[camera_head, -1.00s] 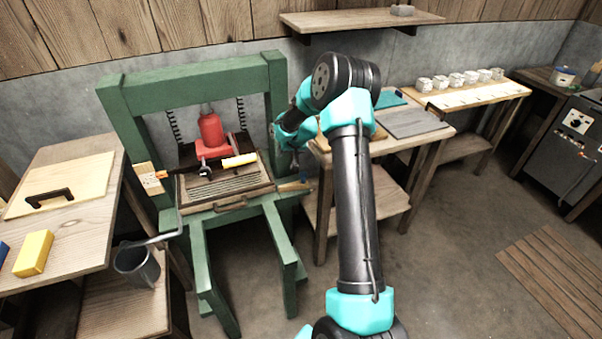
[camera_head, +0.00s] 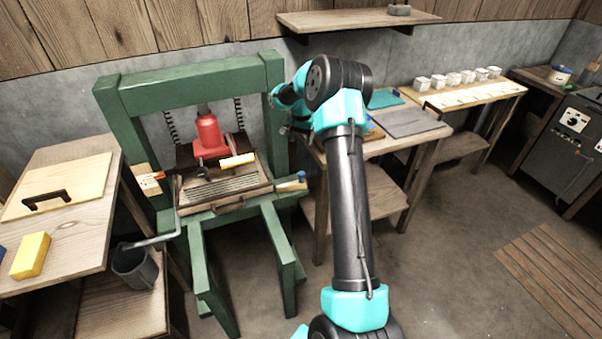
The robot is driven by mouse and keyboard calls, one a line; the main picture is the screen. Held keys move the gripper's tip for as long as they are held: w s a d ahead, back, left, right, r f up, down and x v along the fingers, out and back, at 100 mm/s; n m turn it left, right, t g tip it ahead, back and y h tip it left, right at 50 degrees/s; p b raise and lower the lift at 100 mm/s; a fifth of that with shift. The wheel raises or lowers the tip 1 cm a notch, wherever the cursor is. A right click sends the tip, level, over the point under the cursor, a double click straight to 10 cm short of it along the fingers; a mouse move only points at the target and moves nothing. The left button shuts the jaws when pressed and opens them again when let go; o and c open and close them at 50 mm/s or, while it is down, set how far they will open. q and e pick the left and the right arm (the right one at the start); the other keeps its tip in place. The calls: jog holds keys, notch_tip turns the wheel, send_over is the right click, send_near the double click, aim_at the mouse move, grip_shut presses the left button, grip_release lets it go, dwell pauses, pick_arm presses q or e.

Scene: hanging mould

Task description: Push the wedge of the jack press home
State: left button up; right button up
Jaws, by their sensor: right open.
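The jack press (camera_head: 110,100) is a green frame with a red jack (camera_head: 208,135) standing inside it. A pale wooden wedge-like piece with a blue end (camera_head: 291,184) sticks out at the right side of the press. Another pale wooden piece with a red mark (camera_head: 147,179) stands at the left post. I cannot tell for certain which is the wedge. My right gripper (camera_head: 284,129) is open, small and partly hidden, beside the right post and above the blue-ended piece, apart from it. My left gripper is out of view.
A bench (camera_head: 60,225) with a yellow block (camera_head: 31,255) stands at left. A side table (camera_head: 425,140) stands right of the press, behind my arm.

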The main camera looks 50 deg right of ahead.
aim_at(301, 173)
notch_tip(301, 173, down, 17)
jog(key=shift+f, duration=0.2)
dwell(0.6)
